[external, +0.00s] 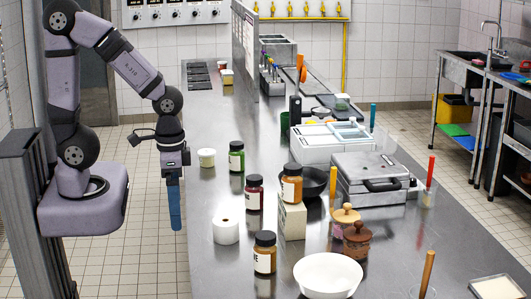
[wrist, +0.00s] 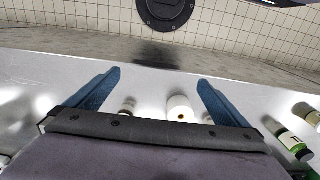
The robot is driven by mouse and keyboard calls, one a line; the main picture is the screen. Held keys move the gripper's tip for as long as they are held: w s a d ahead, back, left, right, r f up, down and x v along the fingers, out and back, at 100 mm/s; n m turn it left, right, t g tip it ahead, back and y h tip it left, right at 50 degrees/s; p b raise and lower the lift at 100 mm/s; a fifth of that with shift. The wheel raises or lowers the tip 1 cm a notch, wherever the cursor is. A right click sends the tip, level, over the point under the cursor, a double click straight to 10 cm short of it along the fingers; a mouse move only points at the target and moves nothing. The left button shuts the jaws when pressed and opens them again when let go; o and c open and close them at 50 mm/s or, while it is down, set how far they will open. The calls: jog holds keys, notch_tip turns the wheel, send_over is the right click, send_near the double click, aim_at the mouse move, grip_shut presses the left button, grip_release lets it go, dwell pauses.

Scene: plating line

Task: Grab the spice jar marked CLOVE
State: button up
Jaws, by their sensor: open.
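Several spice jars with black lids and pale labels stand on the steel counter in the external view. A green jar (external: 236,158) is at the back, a dark red jar (external: 254,193) nearer, and an amber jar (external: 265,254) at the front. An orange-brown jar (external: 291,184) stands on a beige box (external: 292,221). I cannot read CLOVE on any label; the front amber jar shows only its last letters. My gripper (external: 176,222) points down by the counter's left edge, apart from the jars. In the wrist view my gripper (wrist: 160,80) is open and empty.
A white paper roll (external: 226,231) and a small pale tub (external: 207,158) stand nearest my gripper. A white bowl (external: 328,276), lidded pots (external: 357,239) and a black pan (external: 313,182) crowd the right. A tall divider (external: 244,50) stands farther back.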

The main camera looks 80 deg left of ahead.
jog(key=c, duration=1)
